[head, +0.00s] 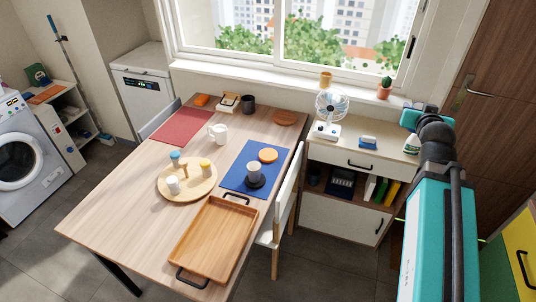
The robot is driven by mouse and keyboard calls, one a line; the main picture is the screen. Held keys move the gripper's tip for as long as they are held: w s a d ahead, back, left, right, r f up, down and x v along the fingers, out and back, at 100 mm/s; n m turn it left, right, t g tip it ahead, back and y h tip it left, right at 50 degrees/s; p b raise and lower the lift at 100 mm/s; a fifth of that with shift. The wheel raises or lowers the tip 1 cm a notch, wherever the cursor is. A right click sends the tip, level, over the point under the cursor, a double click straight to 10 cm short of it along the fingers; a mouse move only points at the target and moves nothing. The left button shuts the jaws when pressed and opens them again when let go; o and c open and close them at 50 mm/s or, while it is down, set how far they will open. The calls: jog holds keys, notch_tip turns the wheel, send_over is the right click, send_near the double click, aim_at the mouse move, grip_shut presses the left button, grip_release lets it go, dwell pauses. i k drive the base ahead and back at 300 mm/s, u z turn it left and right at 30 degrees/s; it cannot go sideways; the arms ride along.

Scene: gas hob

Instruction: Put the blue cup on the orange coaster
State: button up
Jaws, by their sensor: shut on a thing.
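An orange coaster (268,155) lies flat on the upper part of a blue mat on the wooden table, with nothing on it. I cannot make out a blue cup. A pale cup (254,169) stands on a dark round base on the same mat, just below and left of the orange coaster. A dark mug (248,104) stands at the table's far edge. My arm rises at the right, well away from the coaster.
On the table (110,220) are a wooden tray (215,240), a round board (205,188) with shakers, a white mug (219,134), a red mat (183,126) and a brown-orange disc (285,117). A white chair (287,195) stands at the right edge. A fan (331,108) stands on the cabinet.

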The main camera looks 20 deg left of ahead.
aim_at(274, 155)
jog(key=z, duration=0.05)
jog(key=i, duration=0.7)
jog(key=u, duration=0.2)
jog(key=k, duration=0.1)
jog(key=u, duration=2.9)
